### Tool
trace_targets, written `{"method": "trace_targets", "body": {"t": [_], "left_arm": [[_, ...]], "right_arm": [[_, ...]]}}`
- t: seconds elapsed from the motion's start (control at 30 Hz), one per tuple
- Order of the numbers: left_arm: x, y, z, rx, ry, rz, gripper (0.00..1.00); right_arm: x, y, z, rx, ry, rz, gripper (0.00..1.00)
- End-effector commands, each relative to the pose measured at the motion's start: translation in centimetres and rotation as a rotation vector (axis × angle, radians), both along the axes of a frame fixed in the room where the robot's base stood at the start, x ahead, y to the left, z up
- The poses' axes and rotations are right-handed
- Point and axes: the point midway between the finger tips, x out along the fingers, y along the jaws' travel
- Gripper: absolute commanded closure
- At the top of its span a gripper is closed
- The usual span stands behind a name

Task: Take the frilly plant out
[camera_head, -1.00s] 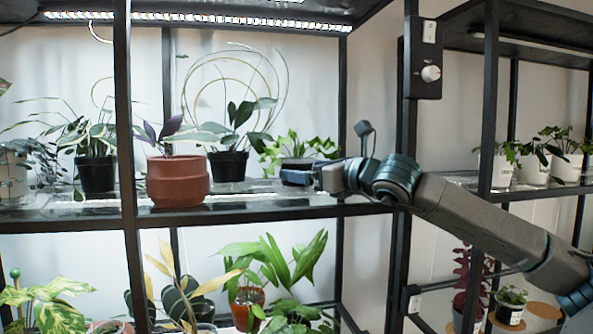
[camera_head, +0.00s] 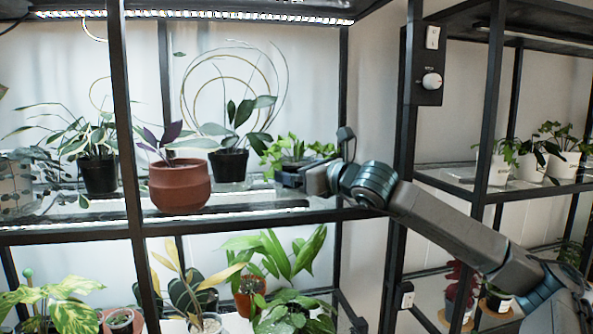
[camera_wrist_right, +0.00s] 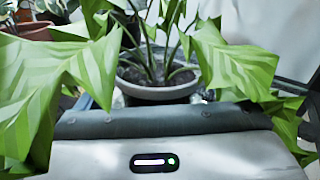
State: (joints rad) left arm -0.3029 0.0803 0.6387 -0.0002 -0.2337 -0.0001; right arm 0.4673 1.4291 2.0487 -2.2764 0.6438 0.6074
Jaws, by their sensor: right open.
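The plant with green, wavy-edged leaves (camera_head: 292,149) stands at the right end of the middle shelf; I take it as the frilly plant. In the right wrist view its broad, pale-striped leaves (camera_wrist_right: 236,70) spread on both sides, and stems rise from soil in a pale round pot (camera_wrist_right: 158,93). My right gripper (camera_head: 287,178) is open, at the shelf's front edge, low in front of this pot. My left gripper is not in view.
A terracotta pot (camera_head: 179,188) with a purple-leaved plant stands left of my gripper. A black pot (camera_head: 229,166) is behind it. A black shelf post (camera_head: 398,150) stands close behind my right arm. More plants fill the lower shelf (camera_head: 238,312).

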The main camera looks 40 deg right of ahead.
Motion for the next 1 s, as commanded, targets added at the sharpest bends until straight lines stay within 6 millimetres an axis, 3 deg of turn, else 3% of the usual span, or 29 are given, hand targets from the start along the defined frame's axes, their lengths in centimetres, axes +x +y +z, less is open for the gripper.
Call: {"method": "trace_targets", "body": {"t": [0.13, 0.17, 0.4, 0.73, 1.0], "left_arm": [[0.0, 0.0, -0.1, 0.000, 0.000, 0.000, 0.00], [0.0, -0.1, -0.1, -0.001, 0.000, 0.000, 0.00], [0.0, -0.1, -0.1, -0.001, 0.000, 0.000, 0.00], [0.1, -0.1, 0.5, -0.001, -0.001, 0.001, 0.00], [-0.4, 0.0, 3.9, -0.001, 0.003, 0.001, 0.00]], "right_arm": [[0.0, 0.0, -0.1, -0.001, 0.000, 0.000, 0.09], [0.0, 0.0, -0.1, -0.001, 0.000, 0.000, 0.13], [0.0, 0.0, 0.0, -0.001, 0.000, 0.000, 0.59], [0.0, 0.0, 0.7, -0.001, -0.002, 0.000, 0.60], [0.0, 0.0, 4.9, 0.001, -0.004, 0.000, 0.60]]}}
